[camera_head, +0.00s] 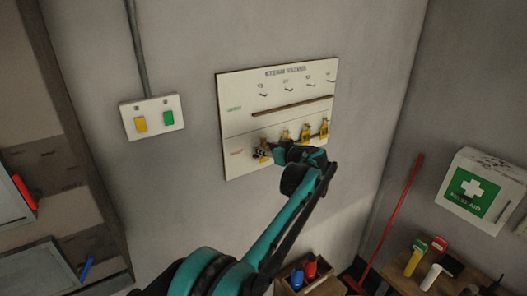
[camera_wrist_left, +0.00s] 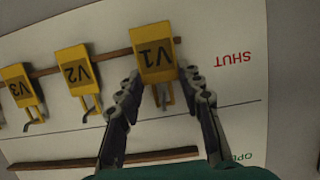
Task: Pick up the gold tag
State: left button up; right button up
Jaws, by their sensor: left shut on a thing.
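A pale board (camera_head: 243,101) on the wall is headed "STEAM VALVES". Gold tags hang in its lower row, marked SHUT in red. The leftmost gold tag (camera_head: 263,148) reads V1 in the left wrist view (camera_wrist_left: 155,50), where the board appears upside down. My left gripper (camera_head: 271,152) is at this tag, and its fingers (camera_wrist_left: 162,86) are on both sides of it, shut on it. The tag is still at the wooden rail. Tags V2 (camera_wrist_left: 76,72) and V3 (camera_wrist_left: 20,88) hang beside it, apart from the fingers. My right gripper is not in view.
The upper row has an empty wooden rail (camera_head: 290,106) and small hooks above it. A switch plate (camera_head: 152,117) is on the wall to the left. A first aid box (camera_head: 484,190), a red pole (camera_head: 395,220) and a wooden table (camera_head: 440,283) stand at the right.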

pick_arm(q)
jog(key=shift+s+d+r+b, duration=0.3)
jog(key=shift+r, duration=0.15)
jog(key=r+b+v, duration=0.2)
jog(key=r+v, duration=0.1)
jog(key=v, duration=1.1)
jog(key=shift+w+a+b, duration=0.2)
jog(key=shift+a+b, duration=0.05)
jog(key=shift+b, duration=0.05)
